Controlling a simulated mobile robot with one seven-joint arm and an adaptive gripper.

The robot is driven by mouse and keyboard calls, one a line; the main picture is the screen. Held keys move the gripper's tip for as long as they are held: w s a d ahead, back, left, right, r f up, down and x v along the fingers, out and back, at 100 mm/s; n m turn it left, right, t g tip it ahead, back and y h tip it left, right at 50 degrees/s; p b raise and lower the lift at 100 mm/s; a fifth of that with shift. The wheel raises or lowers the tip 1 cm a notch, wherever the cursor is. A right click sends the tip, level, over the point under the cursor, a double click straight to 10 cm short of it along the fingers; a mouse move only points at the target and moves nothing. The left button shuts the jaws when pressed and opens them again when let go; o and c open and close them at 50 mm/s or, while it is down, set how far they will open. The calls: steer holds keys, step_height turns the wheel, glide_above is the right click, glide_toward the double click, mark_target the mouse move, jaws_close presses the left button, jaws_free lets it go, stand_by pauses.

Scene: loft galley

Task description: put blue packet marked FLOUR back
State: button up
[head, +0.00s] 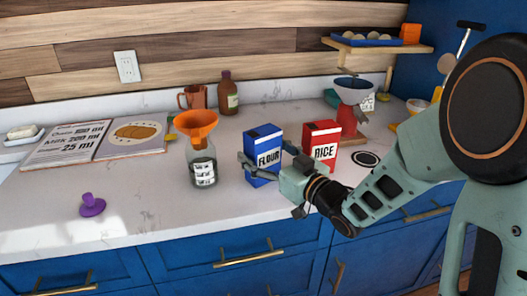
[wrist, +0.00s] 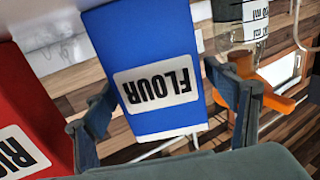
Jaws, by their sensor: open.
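The blue packet marked FLOUR (head: 263,140) stands upright on the white counter, just left of the red packet marked RICE (head: 321,137). My gripper (head: 266,163) is low at the front of the blue packet. In the wrist view, which is upside down, the blue packet (wrist: 150,50) fills the space between the two spread fingers. One finger is on each side of it, and the right finger shows a gap to the packet. The gripper is open. The red packet (wrist: 25,110) shows beside the left finger.
A bottle with an orange funnel (head: 197,122) stands close on the left. A purple stopper (head: 92,205) and an open recipe book (head: 95,143) lie farther left.

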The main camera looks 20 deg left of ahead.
steer(key=shift+r+p, duration=0.3)
steer(key=v, duration=1.2)
steer(key=shift+f, duration=0.15)
